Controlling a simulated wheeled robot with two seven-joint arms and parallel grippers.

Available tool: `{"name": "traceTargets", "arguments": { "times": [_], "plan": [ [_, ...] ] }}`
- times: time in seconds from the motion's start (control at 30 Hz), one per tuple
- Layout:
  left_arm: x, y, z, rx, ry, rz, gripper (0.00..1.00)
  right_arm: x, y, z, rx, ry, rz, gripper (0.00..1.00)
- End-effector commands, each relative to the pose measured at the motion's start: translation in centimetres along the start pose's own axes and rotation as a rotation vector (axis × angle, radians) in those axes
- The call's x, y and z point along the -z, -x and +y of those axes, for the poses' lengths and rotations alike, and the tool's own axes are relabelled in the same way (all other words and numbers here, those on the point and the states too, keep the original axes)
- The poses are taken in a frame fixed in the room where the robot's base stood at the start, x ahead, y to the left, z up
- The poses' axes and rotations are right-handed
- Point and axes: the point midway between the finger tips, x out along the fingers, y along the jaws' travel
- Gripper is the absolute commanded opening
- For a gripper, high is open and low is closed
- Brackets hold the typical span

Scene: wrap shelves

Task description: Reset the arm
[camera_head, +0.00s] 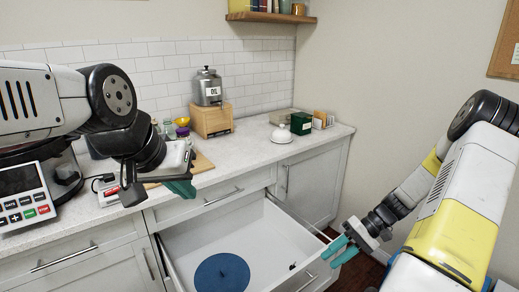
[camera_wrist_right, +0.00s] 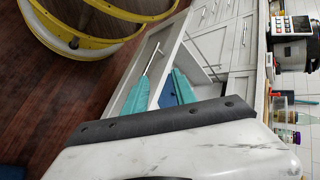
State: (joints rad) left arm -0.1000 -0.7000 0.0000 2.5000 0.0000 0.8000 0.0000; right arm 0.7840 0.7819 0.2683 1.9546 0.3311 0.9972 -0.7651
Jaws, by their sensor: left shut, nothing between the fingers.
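My left gripper (camera_head: 180,188) is over the front edge of the counter, above the left side of the open drawer. Its teal fingertips are together and hold nothing visible. My right gripper (camera_head: 341,250) is beside the right side of the open drawer (camera_head: 258,226). Its two teal fingers stand apart with nothing between them. In the right wrist view the fingers (camera_wrist_right: 160,92) also show a gap, with the drawer front and its handle behind them.
The open drawer holds a round blue mat (camera_head: 222,273) and a small black item. On the counter are a metal oil dispenser (camera_head: 207,87) on a wooden stand, a white domed dish (camera_head: 281,134), a green box (camera_head: 301,123) and a keypad device (camera_head: 24,197).

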Motion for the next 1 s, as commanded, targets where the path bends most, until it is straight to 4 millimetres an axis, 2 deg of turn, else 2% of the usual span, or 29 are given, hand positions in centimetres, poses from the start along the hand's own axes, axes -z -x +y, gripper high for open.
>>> {"name": "traceTargets", "arguments": {
  "times": [0.03, 0.1, 0.3, 0.6, 0.8, 1.0],
  "plan": [
    [0.0, 0.0, 0.0, 0.000, 0.000, 0.000, 0.00, -0.2, 1.3, -1.7, -0.070, 0.017, -0.001, 0.32],
    [0.0, 0.0, 0.0, 0.000, 0.000, 0.000, 0.00, -0.5, 2.8, -3.8, -0.157, 0.029, 0.004, 0.32],
    [0.0, 0.0, 0.0, 0.000, 0.000, 0.000, 0.00, -2.2, 6.5, -10.1, -0.379, 0.071, 0.067, 0.32],
    [0.0, 0.0, 0.0, 0.000, 0.000, 0.000, 0.00, -6.8, 10.3, -19.3, -0.610, 0.158, 0.270, 0.32],
    [0.0, 0.0, 0.0, 0.000, 0.000, 0.000, 0.00, -10.9, 11.8, -24.1, -0.675, 0.230, 0.455, 0.32],
    [0.0, 0.0, 0.0, 0.000, 0.000, 0.000, 0.00, -14.6, 12.5, -27.0, -0.669, 0.292, 0.616, 0.32]
  ]
}}
